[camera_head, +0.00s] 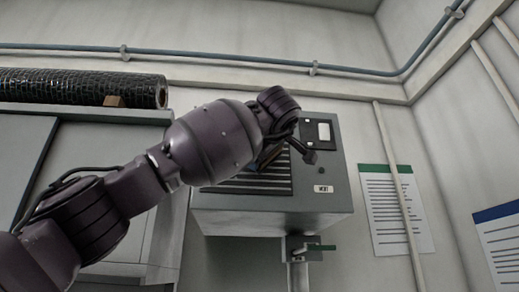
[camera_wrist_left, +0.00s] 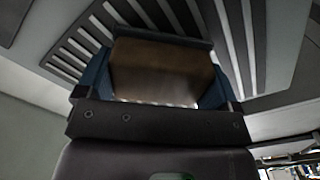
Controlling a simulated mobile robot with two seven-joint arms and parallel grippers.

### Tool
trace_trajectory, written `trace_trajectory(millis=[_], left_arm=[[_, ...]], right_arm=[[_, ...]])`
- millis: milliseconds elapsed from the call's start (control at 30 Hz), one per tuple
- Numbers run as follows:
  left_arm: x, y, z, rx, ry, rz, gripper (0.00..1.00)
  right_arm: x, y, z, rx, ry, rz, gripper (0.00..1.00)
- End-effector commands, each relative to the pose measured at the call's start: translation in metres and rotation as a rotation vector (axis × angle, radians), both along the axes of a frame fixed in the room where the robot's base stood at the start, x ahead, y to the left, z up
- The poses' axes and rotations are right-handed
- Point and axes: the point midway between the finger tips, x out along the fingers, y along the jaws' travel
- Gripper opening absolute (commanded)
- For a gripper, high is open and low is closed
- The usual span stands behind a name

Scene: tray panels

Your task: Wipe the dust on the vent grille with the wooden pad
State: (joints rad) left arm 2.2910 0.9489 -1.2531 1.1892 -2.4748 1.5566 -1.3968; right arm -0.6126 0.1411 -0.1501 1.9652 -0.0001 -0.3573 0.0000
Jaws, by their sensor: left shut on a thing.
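The vent grille (camera_head: 255,185) is a set of dark slats on the front of a grey wall box; my left arm covers part of it. In the wrist view its slats (camera_wrist_left: 78,48) run slantwise behind the gripper. The brown wooden pad (camera_wrist_left: 160,72) sits between the blue-sided fingers of my left gripper (camera_wrist_left: 158,85), which is shut on it. I cannot tell whether the pad touches the slats. I cannot make out dust. My right gripper is not in view.
A dark roll (camera_head: 80,88) lies on a cabinet at left. A notice sheet (camera_head: 385,215) hangs at right.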

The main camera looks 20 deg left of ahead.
Motion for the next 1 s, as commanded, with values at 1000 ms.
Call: trace_trajectory(millis=[1000], left_arm=[[0.011,-0.020,-0.001,-0.002,0.001,0.001,0.68]], right_arm=[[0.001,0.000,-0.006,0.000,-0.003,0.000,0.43]])
